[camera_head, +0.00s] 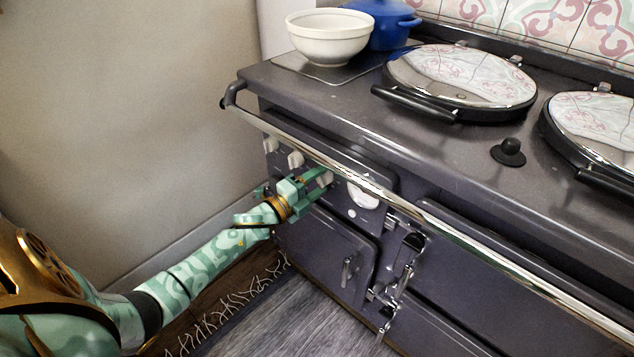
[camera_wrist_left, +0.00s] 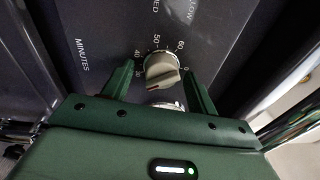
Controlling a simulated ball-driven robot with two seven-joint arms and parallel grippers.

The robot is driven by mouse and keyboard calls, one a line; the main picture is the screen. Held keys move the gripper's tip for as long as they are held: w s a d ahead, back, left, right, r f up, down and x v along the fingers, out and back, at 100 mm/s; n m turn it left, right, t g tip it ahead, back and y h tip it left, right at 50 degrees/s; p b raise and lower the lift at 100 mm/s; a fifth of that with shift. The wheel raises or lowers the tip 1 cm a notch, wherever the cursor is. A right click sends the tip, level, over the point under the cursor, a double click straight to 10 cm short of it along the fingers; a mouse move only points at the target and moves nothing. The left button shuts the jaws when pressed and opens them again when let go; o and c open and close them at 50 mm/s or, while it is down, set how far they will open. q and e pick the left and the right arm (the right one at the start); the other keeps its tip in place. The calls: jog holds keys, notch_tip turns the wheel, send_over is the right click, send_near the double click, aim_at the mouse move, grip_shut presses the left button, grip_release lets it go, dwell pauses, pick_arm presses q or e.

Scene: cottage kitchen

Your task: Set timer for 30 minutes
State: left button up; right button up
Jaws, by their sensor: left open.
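The timer knob (camera_wrist_left: 162,70) is a pale grey knob on the dark stove panel, with minute numbers around it from 0 to 60. A small red mark on it points to the lower left, on the side of the 30; its exact reading is unclear. My left gripper (camera_wrist_left: 158,76) is open, with one green finger on each side of the knob; I cannot tell whether they touch it. In the head view, my left gripper (camera_head: 318,181) is at the stove's front panel, below the chrome rail, and partly covers the knob (camera_head: 325,177). My right gripper is not in view.
The chrome rail (camera_head: 310,153) runs along the stove front just above my gripper. Two more knobs (camera_head: 295,160) sit to the left, and a round white gauge (camera_head: 362,196) to the right. A white bowl (camera_head: 329,45) and blue pot (camera_head: 388,25) stand on top.

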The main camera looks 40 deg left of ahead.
pick_arm(q)
jog(key=shift+s, duration=0.1)
jog(key=shift+s, duration=0.3)
jog(key=s+a+p, duration=0.2)
jog(key=s+p, duration=0.2)
jog(key=s, duration=1.1)
jog(key=shift+s+a+f, duration=0.15)
jog(key=shift+a+f, duration=0.2)
jog(key=shift+f, duration=0.1)
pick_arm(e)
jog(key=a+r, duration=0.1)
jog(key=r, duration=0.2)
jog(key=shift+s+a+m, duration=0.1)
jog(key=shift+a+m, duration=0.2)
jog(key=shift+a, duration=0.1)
